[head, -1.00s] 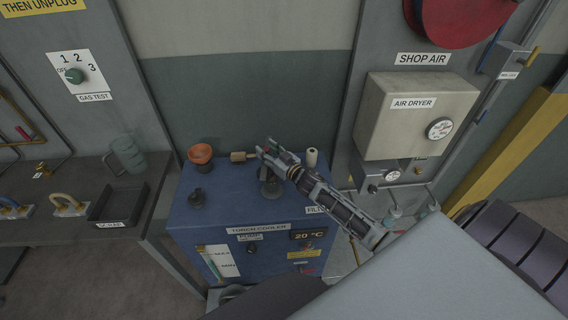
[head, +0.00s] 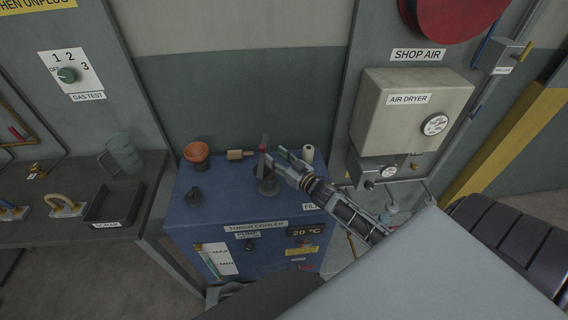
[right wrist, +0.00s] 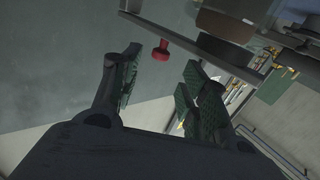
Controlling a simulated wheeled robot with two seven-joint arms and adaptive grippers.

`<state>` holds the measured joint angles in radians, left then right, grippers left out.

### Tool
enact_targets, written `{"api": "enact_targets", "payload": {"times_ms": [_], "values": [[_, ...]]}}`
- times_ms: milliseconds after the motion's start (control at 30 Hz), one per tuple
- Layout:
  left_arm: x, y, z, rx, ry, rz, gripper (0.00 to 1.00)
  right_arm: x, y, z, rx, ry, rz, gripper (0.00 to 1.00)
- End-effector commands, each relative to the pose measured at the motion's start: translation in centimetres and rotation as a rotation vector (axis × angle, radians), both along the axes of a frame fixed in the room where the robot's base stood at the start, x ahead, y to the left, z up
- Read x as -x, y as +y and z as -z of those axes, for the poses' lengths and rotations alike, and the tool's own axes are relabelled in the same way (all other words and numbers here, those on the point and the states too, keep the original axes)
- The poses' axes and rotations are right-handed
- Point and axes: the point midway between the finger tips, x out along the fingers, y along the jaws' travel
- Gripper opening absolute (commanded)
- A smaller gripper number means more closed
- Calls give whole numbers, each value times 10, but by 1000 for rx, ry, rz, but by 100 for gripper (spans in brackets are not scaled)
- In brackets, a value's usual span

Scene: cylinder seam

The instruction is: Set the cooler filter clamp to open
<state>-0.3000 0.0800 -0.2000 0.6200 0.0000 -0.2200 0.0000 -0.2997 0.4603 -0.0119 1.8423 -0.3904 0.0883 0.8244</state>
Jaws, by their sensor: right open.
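The blue torch cooler (head: 205,222) stands in the middle of the head view. On its top, a dark upright fitting (head: 268,186) carries a lever with a red tip (head: 264,144); it looks like the filter clamp. My right gripper (head: 276,156) is open beside this lever, on its right, and partly covers the fitting. In the right wrist view a red knob (right wrist: 161,51) shows between and beyond the open fingers, with nothing held. I cannot tell whether a finger touches it. My left gripper is not in view.
An orange funnel-like cup (head: 196,152), a wooden-coloured cylinder (head: 236,155), a pale roll (head: 308,153) and a black cap (head: 194,196) are on the cooler top. The air dryer (head: 410,112) hangs at right. A bench with a scrap tray (head: 113,202) stands at left.

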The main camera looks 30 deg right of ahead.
Motion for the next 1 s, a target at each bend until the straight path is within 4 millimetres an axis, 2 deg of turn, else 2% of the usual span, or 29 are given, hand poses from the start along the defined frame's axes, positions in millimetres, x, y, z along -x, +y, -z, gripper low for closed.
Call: {"api": "enact_targets", "payload": {"times_ms": [400,867,900,1000], "values": [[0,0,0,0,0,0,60,28,-6,0,0,0,0,44],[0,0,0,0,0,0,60,33,-7,0,1,-1,0,44],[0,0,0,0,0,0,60,33,-7,0,1,-1,0,43],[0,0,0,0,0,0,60,33,-8,0,2,0,-1,30]]}}
